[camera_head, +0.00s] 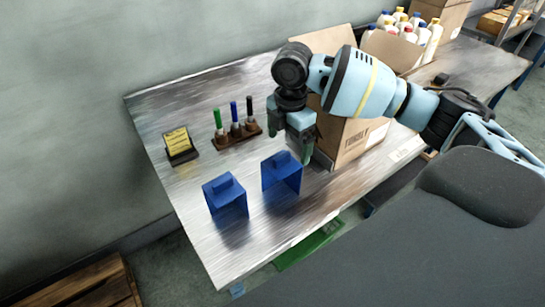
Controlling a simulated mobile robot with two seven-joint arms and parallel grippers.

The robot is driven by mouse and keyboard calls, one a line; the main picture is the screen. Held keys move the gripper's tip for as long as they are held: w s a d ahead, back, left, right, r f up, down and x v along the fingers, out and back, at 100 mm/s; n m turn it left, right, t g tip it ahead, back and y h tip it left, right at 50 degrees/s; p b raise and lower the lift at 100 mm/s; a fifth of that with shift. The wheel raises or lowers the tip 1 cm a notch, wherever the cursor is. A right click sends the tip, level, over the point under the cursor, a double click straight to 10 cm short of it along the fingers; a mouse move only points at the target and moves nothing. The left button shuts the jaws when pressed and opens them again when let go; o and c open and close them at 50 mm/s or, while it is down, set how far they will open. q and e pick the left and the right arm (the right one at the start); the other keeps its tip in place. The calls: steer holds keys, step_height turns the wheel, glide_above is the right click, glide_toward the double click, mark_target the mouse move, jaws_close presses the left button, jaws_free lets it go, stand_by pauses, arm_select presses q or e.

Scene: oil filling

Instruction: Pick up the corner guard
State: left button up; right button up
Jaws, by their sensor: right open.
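Two blue corner guards stand on the metal table (185,215). One corner guard (225,198) is at the left near the front edge, and the other corner guard (281,175) is to its right and slightly farther back. My right gripper (303,152) is open and points down just behind and to the right of the right guard. In this view its fingers are close to the guard's upper right edge; I cannot tell whether they touch it. The fingers are partly bunched together in view. My left gripper is not in view.
A cardboard box (357,140) stands directly right of my right gripper, partly behind my arm. A marker holder (240,137) and a yellow note stand (179,146) are farther back. Bottles (428,38) fill a box at the back right. The table's front left is clear.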

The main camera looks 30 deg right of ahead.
mark_target(285, 154)
steer(key=shift+w+f, duration=0.1)
steer(key=shift+w, duration=0.35)
steer(key=shift+s+f, duration=0.25)
steer(key=shift+s, duration=0.15)
steer(key=shift+f, duration=0.85)
steer(key=shift+w+f, duration=0.15)
steer(key=shift+f, duration=0.05)
steer(key=shift+w+a+f, duration=0.1)
steer(key=shift+w+f, duration=0.05)
steer(key=shift+f, duration=2.35)
steer(key=c, duration=1.1)
